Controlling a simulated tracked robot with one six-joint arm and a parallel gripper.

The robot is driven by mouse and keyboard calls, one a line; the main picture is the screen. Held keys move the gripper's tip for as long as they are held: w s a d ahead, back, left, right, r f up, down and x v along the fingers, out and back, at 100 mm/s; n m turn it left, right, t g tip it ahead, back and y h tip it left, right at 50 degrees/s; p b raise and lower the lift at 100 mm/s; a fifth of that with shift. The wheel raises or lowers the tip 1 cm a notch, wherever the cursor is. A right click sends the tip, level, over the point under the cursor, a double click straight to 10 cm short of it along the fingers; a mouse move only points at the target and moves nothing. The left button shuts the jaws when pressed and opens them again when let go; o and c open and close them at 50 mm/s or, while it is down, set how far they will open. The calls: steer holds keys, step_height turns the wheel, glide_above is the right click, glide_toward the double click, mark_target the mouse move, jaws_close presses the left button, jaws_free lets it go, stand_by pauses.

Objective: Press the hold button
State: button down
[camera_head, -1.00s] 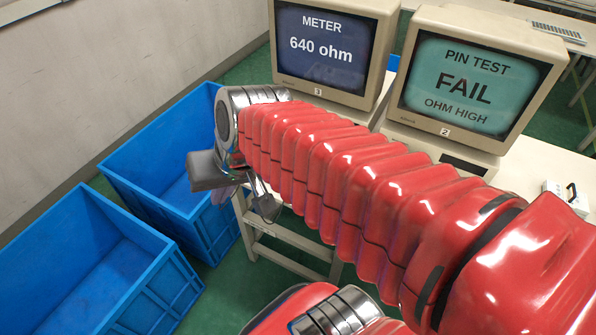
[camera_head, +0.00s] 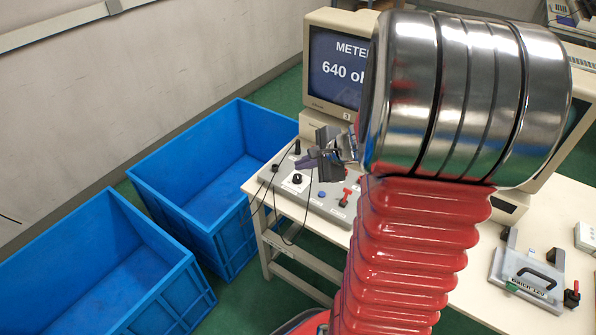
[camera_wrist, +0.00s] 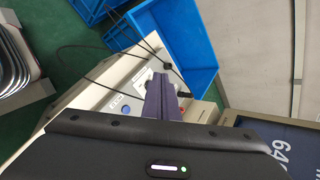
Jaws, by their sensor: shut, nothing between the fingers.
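A grey control panel (camera_head: 332,212) lies on the bench below the METER monitor. It carries a black knob (camera_head: 297,179), a small blue button (camera_head: 321,194) and a red toggle (camera_head: 346,193). No hold label is readable, so I cannot tell which control is the hold button. My gripper (camera_head: 308,161) is shut and empty, over the back part of the panel, apart from the blue button. In the wrist view, the shut purple-grey fingers (camera_wrist: 161,92) point over the panel; the blue button also shows there (camera_wrist: 125,109), left of the fingers. The fingers hide part of the panel.
The METER monitor (camera_head: 335,70) reads 640 ohm, partly hidden by my arm. Thin black cables (camera_head: 272,205) hang off the bench's left edge. Blue crates (camera_head: 195,165) stand on the floor at left. A fixture with a black handle (camera_head: 530,277) sits at right.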

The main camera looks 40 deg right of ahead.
mark_target(322, 194)
steer(key=s+d+f+m+h, duration=0.1)
steer(key=d+f+m, duration=0.3)
steer(key=d, duration=0.3)
steer(key=shift+s+d+h, duration=0.25)
steer(key=shift+d+h, duration=0.05)
steer(key=shift+d, duration=0.1)
steer(key=shift+f, duration=0.1)
steer(key=shift+f, duration=4.3)
steer(key=shift+f, duration=0.2)
steer(key=shift+f, duration=0.15)
steer(key=shift+f, duration=0.4)
steer(key=shift+r, duration=0.8)
